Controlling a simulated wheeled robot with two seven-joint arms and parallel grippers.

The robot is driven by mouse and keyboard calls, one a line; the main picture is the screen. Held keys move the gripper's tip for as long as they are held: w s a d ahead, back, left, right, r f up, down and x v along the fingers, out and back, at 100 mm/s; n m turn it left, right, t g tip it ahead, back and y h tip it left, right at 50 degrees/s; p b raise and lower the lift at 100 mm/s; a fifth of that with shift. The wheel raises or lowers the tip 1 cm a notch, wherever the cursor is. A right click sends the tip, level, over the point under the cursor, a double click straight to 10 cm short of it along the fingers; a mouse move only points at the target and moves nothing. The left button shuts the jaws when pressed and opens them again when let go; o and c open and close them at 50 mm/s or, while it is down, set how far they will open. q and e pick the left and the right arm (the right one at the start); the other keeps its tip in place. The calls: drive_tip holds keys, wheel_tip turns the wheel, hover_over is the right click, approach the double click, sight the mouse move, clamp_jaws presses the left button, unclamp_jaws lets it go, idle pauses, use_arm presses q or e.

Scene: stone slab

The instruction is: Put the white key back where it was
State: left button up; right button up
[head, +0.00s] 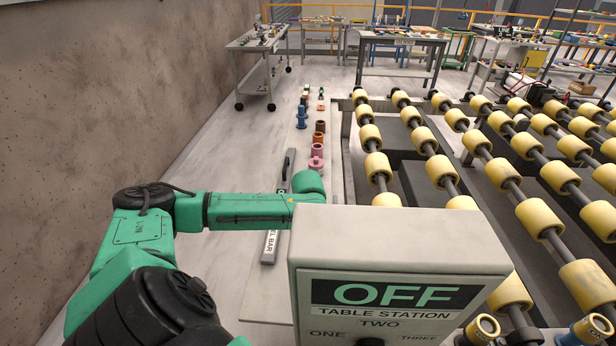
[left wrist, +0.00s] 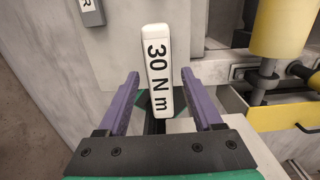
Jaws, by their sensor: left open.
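The white key (left wrist: 157,50), a long block with "30 N m" in black, shows in the left wrist view. It stands between the fingers of my left gripper (left wrist: 160,74). The purple fingers are open, with a gap on each side of the key. What the key's lower end rests in or on is hidden behind the gripper. In the head view my green left arm reaches right behind the grey box (head: 400,241), which hides the gripper and the key. My right gripper is in neither view.
The box reads "OFF", "TABLE STATION TWO". A grey bar (head: 270,244) lies left of it on the pale slab. Pink, brown and blue pieces (head: 316,163) line the slab beyond. Yellow rollers (head: 540,218) fill the right side, and a wall (head: 90,110) bounds the left.

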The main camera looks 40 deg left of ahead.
use_arm(q)
wheel_tip(320, 180, up, 8)
drive_tip(key=shift+r+b, duration=0.1)
drive_tip(key=shift+b, duration=0.3)
